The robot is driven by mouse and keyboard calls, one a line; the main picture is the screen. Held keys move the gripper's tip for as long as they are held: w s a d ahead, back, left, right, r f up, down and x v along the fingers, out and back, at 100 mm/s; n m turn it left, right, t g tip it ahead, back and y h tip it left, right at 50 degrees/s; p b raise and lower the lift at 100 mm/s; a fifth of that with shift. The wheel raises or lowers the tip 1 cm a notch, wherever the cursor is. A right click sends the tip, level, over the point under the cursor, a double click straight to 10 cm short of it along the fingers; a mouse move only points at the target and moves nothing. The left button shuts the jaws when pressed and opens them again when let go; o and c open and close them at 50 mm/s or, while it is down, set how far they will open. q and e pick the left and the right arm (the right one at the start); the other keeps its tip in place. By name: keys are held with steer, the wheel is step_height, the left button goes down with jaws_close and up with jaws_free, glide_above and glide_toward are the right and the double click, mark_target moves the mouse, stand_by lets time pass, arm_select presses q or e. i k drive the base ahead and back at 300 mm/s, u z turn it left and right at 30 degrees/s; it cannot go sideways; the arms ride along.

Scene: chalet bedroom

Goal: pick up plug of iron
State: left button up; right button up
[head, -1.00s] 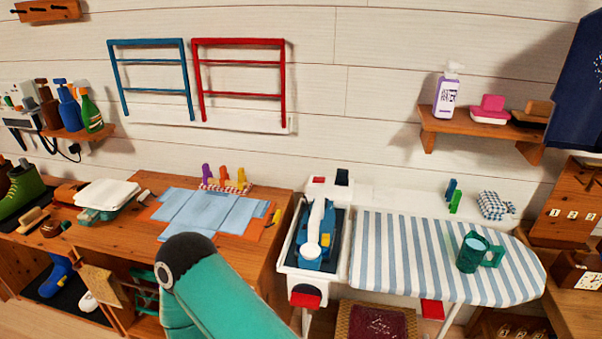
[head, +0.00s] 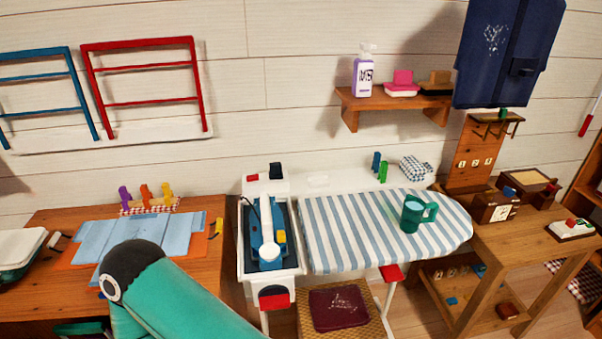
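The iron (head: 265,232), blue with a white handle and a yellow part, rests in the white tray (head: 243,262) at the left end of the striped ironing board (head: 340,235). A thin dark line, perhaps its cord, curves at the tray's upper left. I cannot make out the iron's plug in this view. A teal link of my own arm with a dark rounded joint rises from the lower left in front of the wooden desk. Neither of my grippers shows.
A green mug (head: 412,215) stands on the ironing board. The wooden desk (head: 200,275) at left holds folded blue cloth (head: 165,236) and colored pegs. A basket stool (head: 338,308) stands under the board. A wooden table (head: 520,235) is at right, a shelf (head: 390,100) above.

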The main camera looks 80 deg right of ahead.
mark_target(276, 172)
steer(key=u, duration=1.35)
steer(key=i, duration=0.1)
steer(key=z, duration=2.7)
steer(key=k, duration=0.6)
steer(key=z, duration=0.15)
steer(key=i, duration=0.55)
